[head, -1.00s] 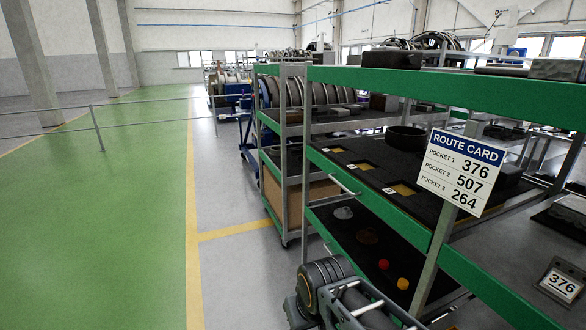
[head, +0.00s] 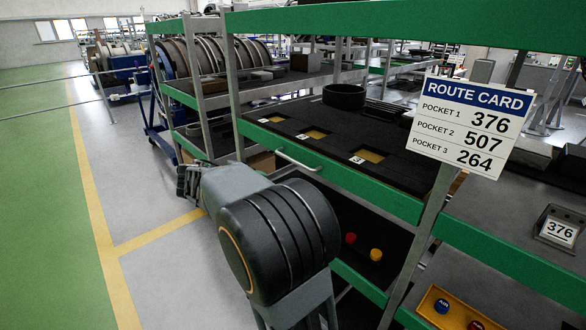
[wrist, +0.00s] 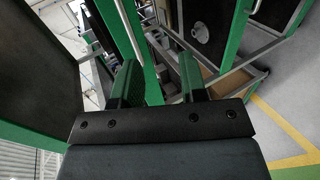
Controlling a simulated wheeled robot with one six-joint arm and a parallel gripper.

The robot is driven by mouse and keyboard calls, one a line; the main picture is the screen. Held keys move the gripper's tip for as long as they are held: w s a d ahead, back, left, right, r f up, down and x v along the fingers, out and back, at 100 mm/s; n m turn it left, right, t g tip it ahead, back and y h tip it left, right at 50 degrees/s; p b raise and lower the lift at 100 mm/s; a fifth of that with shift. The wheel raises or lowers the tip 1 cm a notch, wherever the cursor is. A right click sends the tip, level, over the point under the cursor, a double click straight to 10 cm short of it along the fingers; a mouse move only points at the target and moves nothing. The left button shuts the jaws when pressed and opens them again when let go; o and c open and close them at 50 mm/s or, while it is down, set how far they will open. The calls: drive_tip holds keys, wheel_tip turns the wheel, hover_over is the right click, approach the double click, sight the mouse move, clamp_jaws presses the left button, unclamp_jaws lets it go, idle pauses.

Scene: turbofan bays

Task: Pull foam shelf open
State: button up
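The foam shelf (head: 395,155) is a black foam sheet with several numbered, yellow-bottomed pockets, behind a green front rail (head: 345,172). A thin silver handle (head: 298,161) stands out from that rail. In the head view my gripper (head: 188,180) is left of the handle and apart from it, at the end of my raised arm. In the wrist view my gripper (wrist: 160,78) has its two fingers spread with nothing clearly between them. A thin silver bar, apparently the handle (wrist: 130,28), runs above the left finger beside a green rail.
A route card (head: 468,122) hangs on the rack's front post. A lower shelf holds red and yellow pieces (head: 376,254). A yellow button box (head: 450,312) is at bottom right. A neighbouring rack (head: 205,95) stands behind my gripper. The floor at left is open.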

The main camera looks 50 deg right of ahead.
sight(292, 161)
drive_tip(key=w+d+h, duration=0.1)
drive_tip(key=d, duration=0.4)
drive_tip(key=d+f+h+p, duration=0.1)
drive_tip(key=d, duration=0.5)
drive_tip(key=w+d+h, duration=0.1)
drive_tip(key=d, duration=0.5)
drive_tip(key=shift+w+d+f+g, duration=0.25)
drive_tip(key=shift+w+g, duration=0.05)
drive_tip(key=shift+g, duration=0.1)
drive_tip(key=shift+c, duration=0.2)
clamp_jaws()
